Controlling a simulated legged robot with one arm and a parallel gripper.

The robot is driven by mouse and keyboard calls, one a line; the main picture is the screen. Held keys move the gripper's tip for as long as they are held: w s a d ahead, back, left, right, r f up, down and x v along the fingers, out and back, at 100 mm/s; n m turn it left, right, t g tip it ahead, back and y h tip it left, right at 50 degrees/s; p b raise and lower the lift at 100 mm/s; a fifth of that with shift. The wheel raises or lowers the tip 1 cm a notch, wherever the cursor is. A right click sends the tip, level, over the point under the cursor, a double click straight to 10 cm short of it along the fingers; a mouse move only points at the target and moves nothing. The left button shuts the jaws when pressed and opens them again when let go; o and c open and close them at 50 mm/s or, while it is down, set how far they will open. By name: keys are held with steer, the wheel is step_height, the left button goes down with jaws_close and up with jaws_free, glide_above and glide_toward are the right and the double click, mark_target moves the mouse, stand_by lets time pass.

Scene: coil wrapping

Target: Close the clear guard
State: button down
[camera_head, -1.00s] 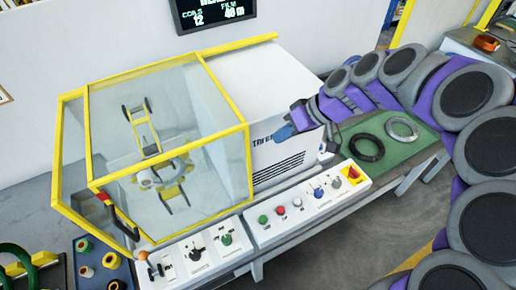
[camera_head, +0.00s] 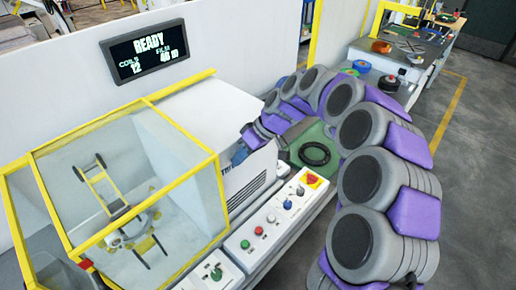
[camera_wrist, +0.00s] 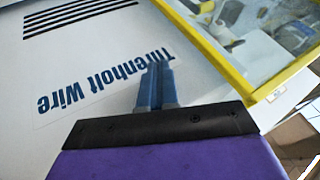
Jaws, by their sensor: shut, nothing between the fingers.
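The clear guard (camera_head: 183,130) has yellow edges and stands at the left around the wrapping head (camera_head: 128,225). A red handle (camera_head: 85,264) shows on its near side. I cannot tell whether the guard is fully shut. My gripper (camera_head: 239,156) has blue fingers and is shut and empty, beside the white machine housing, right of the guard. In the wrist view the shut fingertips (camera_wrist: 157,72) are in front of the blue lettering on the white housing, and a yellow guard edge (camera_wrist: 215,60) is at the right. The fingers appear apart from the guard.
A control panel (camera_head: 265,228) with coloured buttons and a red switch runs along the front. A display (camera_head: 147,52) reads READY. A cluttered workbench stands at the back right; the grey floor at right is clear.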

mark_target(207, 188)
steer(key=s+a, duration=0.2)
steer(key=s, duration=0.1)
steer(key=s+a+f, duration=0.1)
steer(key=s+a, duration=0.2)
steer(key=s+a+f+b, duration=0.1)
steer(key=s+a, duration=0.2)
steer(key=shift+s+f, duration=0.15)
steer(key=shift+f, duration=0.05)
steer(key=shift+d, duration=0.1)
stand_by(0.5)
